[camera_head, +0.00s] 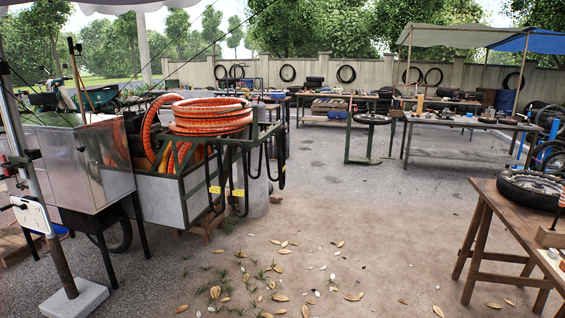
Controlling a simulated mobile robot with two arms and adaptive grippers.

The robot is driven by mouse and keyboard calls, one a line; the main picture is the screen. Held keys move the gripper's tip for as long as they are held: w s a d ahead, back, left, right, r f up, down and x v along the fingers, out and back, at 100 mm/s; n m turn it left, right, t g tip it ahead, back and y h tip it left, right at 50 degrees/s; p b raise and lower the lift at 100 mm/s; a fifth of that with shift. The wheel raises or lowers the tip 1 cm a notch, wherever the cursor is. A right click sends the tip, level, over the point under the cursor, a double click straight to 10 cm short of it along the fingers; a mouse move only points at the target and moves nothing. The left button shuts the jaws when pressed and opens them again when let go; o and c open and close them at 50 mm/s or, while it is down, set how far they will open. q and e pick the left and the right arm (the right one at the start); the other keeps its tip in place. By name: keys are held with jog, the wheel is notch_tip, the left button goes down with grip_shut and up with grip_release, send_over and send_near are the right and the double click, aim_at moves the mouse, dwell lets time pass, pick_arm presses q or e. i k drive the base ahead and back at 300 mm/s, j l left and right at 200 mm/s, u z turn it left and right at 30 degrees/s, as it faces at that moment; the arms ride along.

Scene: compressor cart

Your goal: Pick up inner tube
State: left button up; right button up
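No thing in the head view is clearly the inner tube. Thin black loops (282,165) hang from the rail at the right end of the compressor cart (165,200); they may be inner tubes or hoses, and I cannot tell which. Black rings (346,74) hang on the far wall, and I cannot tell whether they are tyres or tubes. A black tyre on a wheel (528,188) lies flat on the wooden table (483,187) at the right. Neither of my grippers is in view.
Coiled orange hose (212,118) sits on the cart. A metal box (85,165) and a pole on a concrete block (75,300) stand at the left. Workbenches (455,125) line the back. The leaf-strewn ground (350,240) in the middle is open.

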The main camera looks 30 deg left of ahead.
aim_at(281, 137)
jog(key=i+u, duration=0.15)
jog(key=u, duration=0.2)
jog(key=i+u, duration=0.1)
jog(key=u, duration=0.3)
jog(key=i+l+u, duration=0.1)
jog(key=u, duration=0.25)
jog(key=i+l+u, duration=0.3)
jog(key=l, duration=0.3)
jog(key=i+l+u, duration=0.1)
jog(key=i+l, duration=0.2)
jog(key=i+l+u, duration=0.15)
jog(key=l, duration=0.25)
jog(key=i+l+u, duration=0.15)
jog(key=l, duration=0.2)
jog(key=i+l+u, duration=0.15)
jog(key=l, duration=0.2)
jog(key=i+l, duration=0.15)
jog(key=l, duration=0.25)
jog(key=i+l, duration=0.1)
jog(key=l, duration=0.3)
jog(key=i+l, duration=0.15)
jog(key=l, duration=0.25)
jog(key=i+l, duration=0.1)
jog(key=l, duration=0.3)
jog(key=i+l, duration=0.15)
jog(key=l, duration=0.25)
jog(key=i+l, duration=0.15)
jog(key=l, duration=0.25)
